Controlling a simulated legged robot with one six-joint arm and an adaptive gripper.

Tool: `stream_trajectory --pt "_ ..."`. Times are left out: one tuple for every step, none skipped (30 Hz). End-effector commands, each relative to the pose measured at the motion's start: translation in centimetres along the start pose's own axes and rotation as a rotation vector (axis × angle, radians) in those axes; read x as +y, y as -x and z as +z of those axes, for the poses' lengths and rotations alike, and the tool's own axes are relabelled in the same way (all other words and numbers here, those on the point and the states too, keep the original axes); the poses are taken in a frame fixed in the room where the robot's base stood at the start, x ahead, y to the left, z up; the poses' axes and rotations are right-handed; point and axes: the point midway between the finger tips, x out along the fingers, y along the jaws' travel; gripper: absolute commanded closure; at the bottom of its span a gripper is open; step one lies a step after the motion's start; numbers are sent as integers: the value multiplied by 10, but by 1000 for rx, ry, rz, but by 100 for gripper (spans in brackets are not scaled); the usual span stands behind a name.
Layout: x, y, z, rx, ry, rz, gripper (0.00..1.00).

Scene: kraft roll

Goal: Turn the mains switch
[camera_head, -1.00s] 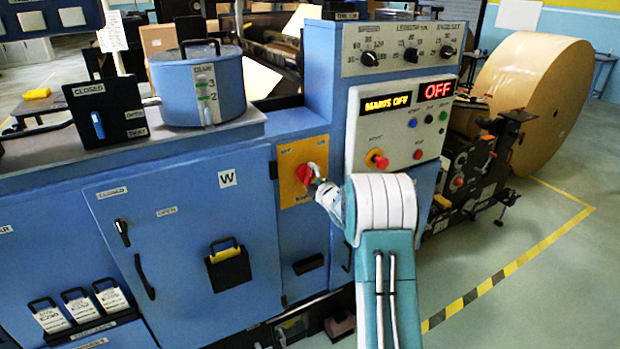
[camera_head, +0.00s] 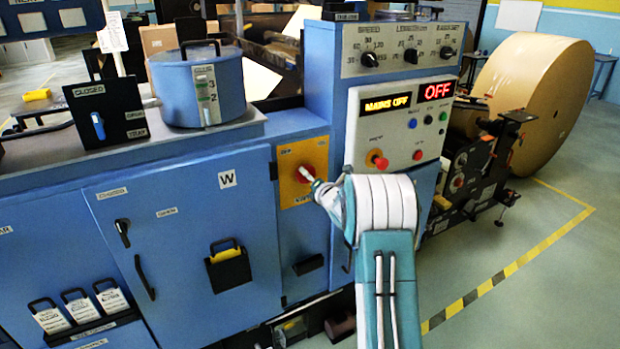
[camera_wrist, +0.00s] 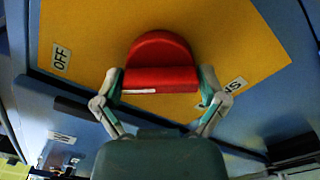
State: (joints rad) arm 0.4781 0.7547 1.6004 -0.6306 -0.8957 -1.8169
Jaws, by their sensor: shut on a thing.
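The mains switch is a red knob (camera_head: 308,172) on a yellow plate (camera_head: 292,190) on the blue cabinet front. In the wrist view the red knob (camera_wrist: 160,62) fills the space between my fingers, with a small white mark on its front edge. My gripper (camera_wrist: 160,80) is shut on it, one finger at each side. In the head view my gripper (camera_head: 311,179) is at the knob and covers part of it. An OFF label (camera_wrist: 61,59) is on the plate at left in the wrist view, and another label at right is partly hidden.
The display (camera_head: 386,103) reads MAINS OFF and the red display (camera_head: 436,91) reads OFF. A red push button (camera_head: 377,160) is on the control panel to the right. A large kraft roll (camera_head: 535,95) stands at right. Floor at right is open.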

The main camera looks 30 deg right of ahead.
Motion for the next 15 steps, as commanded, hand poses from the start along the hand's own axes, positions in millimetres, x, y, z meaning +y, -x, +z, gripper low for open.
stream_trajectory --pt "-6 1 -8 14 20 -14 56" --pt "-6 1 -8 15 32 -14 56" --pt "-6 1 -8 15 50 -14 56" --pt "-6 1 -8 15 60 -14 56" --pt "-7 1 -8 15 70 -14 56" --pt "-7 1 -8 15 82 -14 56" --pt "-7 1 -8 16 89 -14 56" --pt "-7 1 -8 16 96 -14 56" --pt "-7 1 -8 16 104 -15 56" --pt "-7 1 -8 16 109 -15 56" --pt "-7 1 -8 16 113 -15 56" --pt "-7 1 -8 16 116 -15 56" --pt "-7 1 -8 16 118 -15 56" --pt "-7 1 -8 16 120 -15 56" --pt "-7 1 -8 16 122 -15 56"
